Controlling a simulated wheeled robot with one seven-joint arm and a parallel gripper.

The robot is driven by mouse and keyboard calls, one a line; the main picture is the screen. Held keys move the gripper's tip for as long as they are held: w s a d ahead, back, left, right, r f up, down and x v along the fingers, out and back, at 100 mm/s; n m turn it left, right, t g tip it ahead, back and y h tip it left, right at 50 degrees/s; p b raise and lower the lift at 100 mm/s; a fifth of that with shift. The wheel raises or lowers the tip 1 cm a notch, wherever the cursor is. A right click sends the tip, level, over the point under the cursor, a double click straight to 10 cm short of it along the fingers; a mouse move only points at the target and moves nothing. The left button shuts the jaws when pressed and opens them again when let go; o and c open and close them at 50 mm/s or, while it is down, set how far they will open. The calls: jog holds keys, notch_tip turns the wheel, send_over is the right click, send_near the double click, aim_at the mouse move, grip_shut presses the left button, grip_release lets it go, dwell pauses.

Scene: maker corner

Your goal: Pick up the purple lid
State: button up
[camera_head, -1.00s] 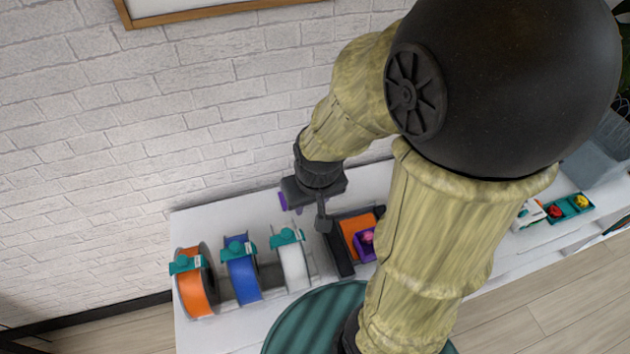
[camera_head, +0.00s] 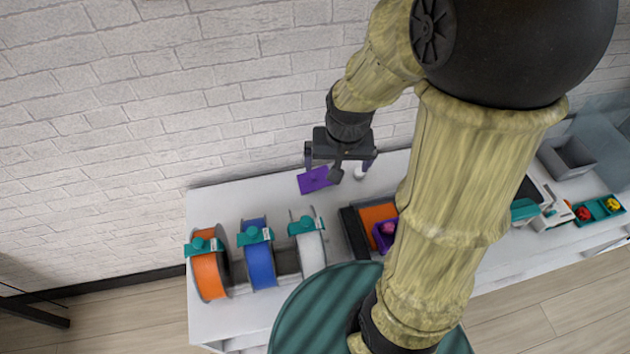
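The purple lid (camera_head: 315,180) is a flat piece lying near the back edge of the white table, behind the spools. My gripper (camera_head: 340,166) is over the back of the table, just right of the lid and partly above it in the picture. Its fingers are spread apart with nothing visible between them. I cannot tell how high it is above the lid.
A small white object (camera_head: 360,173) stands just right of the lid. Orange (camera_head: 209,275), blue (camera_head: 260,266) and white (camera_head: 311,250) spools stand in front. A dark tray (camera_head: 355,233) with an orange part and a purple box (camera_head: 383,240) is to the right. The brick wall is close behind.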

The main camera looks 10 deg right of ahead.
jog(key=w+f+m+g+b, duration=0.1)
jog(key=w+f+m+b, duration=0.1)
jog(key=w+f+m, duration=0.3)
jog(key=w+f+m+b, duration=0.1)
jog(key=w+f+m, duration=0.2)
jog(key=w, duration=0.5)
jog(key=m+g+b, duration=0.1)
jog(key=m+b, duration=0.2)
jog(key=m, duration=0.4)
send_over(314, 176)
notch_tip(314, 176, down, 8)
jog(key=shift+w+d+f, duration=0.15)
jog(key=shift+w+f, duration=0.1)
jog(key=shift+w, duration=0.05)
notch_tip(314, 176, down, 12)
jog(key=p, duration=0.3)
jog(key=shift+f+p, duration=0.15)
jog(key=shift+p, duration=0.25)
jog(key=shift+s, duration=0.1)
jog(key=shift+s+a+f+p, duration=0.1)
jog(key=shift+s+f+p, duration=0.05)
jog(key=shift+f+p, duration=0.65)
jog(key=shift+s+a+f+p, duration=0.1)
jog(key=shift+f+p, duration=0.35)
jog(key=shift+f, duration=1.35)
